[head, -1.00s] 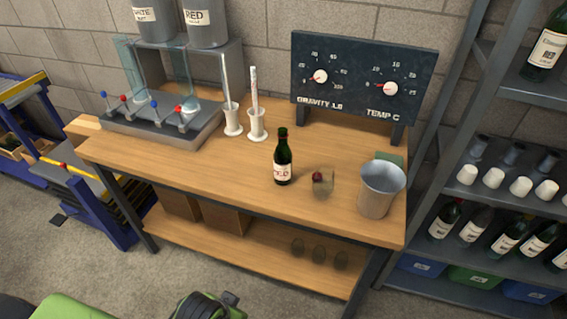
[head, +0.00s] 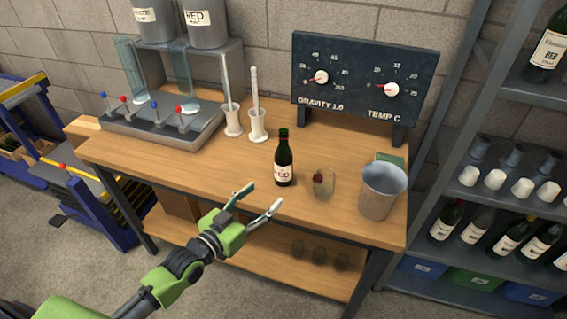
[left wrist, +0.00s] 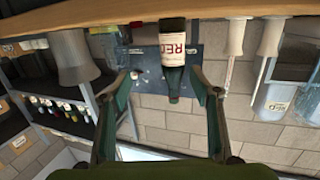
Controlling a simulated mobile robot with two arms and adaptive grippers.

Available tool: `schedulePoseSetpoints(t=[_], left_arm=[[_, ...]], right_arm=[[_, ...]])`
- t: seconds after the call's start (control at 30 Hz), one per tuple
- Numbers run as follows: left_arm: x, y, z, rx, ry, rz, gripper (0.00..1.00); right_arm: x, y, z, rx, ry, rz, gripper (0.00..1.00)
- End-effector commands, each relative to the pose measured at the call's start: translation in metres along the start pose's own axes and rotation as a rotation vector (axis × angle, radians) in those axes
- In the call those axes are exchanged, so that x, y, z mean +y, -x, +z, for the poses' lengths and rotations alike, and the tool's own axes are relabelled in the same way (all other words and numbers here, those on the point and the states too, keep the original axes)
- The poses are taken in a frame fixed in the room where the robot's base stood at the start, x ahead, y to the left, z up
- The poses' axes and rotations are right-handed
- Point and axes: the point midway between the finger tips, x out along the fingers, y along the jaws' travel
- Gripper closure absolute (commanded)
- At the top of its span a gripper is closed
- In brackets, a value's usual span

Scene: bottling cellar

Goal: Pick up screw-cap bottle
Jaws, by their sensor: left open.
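My right gripper is not in view.
A small glass (head: 324,184) with something dark red stands just right of the bottle, and a metal bucket (head: 379,192) beyond it. White cylinder stands (head: 257,125), a filler (head: 165,120) and a dial board (head: 365,75) are behind. The bench left of the bottle is clear.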

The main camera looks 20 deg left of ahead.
Motion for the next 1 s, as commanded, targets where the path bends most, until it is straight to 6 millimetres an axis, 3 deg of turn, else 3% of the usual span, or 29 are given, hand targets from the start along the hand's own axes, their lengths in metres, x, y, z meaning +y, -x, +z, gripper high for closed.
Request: schedulePoseSetpoints(t=[0.2,0.53,0.8,1.0], left_arm=[[-0.024,-0.01,-0.019,0.102,-0.002,-0.03,0.43],[-0.026,-0.07,-0.025,0.108,-0.002,-0.03,0.43],[-0.026,-0.092,-0.028,0.105,-0.001,-0.029,0.43],[-0.028,-0.121,-0.026,0.106,0.0,-0.029,0.43]], right_arm=[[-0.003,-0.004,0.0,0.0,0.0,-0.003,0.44],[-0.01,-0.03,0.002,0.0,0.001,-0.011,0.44],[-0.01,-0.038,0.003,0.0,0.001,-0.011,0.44],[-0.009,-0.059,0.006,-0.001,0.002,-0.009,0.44]])
